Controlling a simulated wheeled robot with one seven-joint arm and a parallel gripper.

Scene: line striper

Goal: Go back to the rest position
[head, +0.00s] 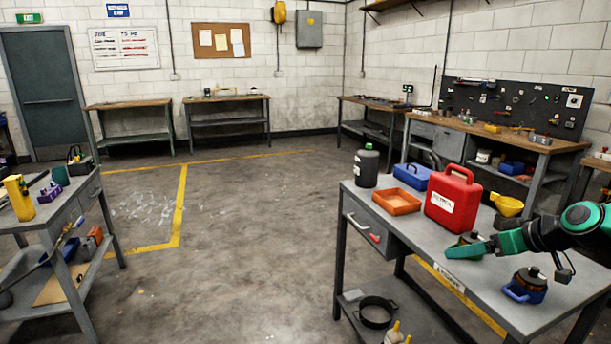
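My gripper (468,248) is at the end of my black and green arm, which reaches in from the right over the grey workbench (405,222). Its green fingers point left, low over the bench top, just in front of the red jerrycan. A dark and green shape shows right behind the fingers. I cannot tell whether the fingers are apart or closed on it. A dark blue container (526,286) with a handle and a dark cap stands on the bench in front of my arm.
On the bench stand the red jerrycan (453,202), an orange tray (397,202), a black bottle (367,166), a blue case (412,176) and a yellow funnel (507,205). A cart (62,215) stands at left. The floor (235,235) between is clear.

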